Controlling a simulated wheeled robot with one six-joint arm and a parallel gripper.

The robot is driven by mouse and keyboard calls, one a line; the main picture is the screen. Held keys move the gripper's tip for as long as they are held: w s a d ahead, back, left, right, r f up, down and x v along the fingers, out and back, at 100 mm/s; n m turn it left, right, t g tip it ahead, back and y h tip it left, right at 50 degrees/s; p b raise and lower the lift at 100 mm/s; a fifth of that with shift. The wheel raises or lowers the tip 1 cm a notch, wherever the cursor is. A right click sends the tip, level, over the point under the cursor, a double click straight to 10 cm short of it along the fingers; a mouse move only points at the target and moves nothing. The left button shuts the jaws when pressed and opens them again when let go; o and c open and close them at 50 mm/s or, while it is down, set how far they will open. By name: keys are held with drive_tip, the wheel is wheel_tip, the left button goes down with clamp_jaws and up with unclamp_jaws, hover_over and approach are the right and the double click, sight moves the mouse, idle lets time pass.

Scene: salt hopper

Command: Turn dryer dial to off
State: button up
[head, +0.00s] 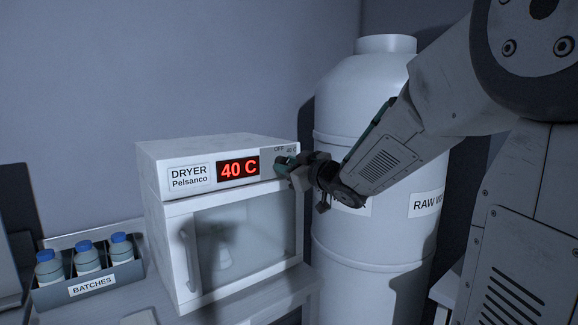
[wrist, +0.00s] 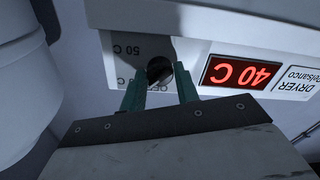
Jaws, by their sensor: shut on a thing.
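The white dryer (head: 215,155) stands on the counter, with a red display (head: 238,168) reading 40 C. It shows upside down in the wrist view, with its display (wrist: 239,73) also reading 40 C. My gripper (head: 285,165) is at the upper right of the dryer front. In the wrist view its green fingers (wrist: 160,92) are on either side of the dial, shut on it. The dial's pointer direction is too dark to tell.
The dryer's glass door (head: 243,238) is closed below the panel. A large white tank (head: 345,265) stands close to the right of the dryer. A BATCHES rack (head: 118,283) with blue-capped bottles stands to its left.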

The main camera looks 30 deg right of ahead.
drive_tip(key=n, duration=0.4)
drive_tip(key=shift+n, duration=2.3)
drive_tip(key=shift+r, duration=0.1)
drive_tip(key=o, duration=1)
drive_tip(key=shift+c, duration=0.2)
drive_tip(key=s+d, duration=0.1)
drive_tip(key=s, duration=0.6)
drive_tip(key=shift+s, duration=0.35)
